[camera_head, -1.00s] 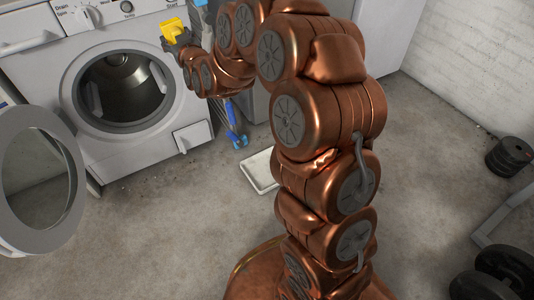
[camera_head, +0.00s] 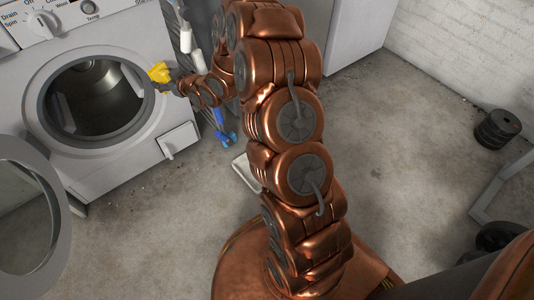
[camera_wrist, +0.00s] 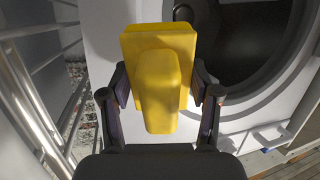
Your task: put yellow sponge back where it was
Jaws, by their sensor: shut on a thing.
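The yellow sponge (camera_head: 159,72) is held in my gripper (camera_head: 170,84) in front of the washing machine, at the right edge of its round opening. In the wrist view the yellow sponge (camera_wrist: 158,68) fills the middle, a block with a narrower raised part facing the camera. My gripper (camera_wrist: 160,95) has one finger on each side of it and is shut on it. The sponge is in the air, and the place it came from cannot be told from these frames.
The washing machine (camera_head: 150,105) stands at the left with its round door (camera_head: 35,225) swung open. A wire rack (camera_wrist: 40,85) is close on the left in the wrist view. A white tray (camera_head: 242,170) lies on the floor.

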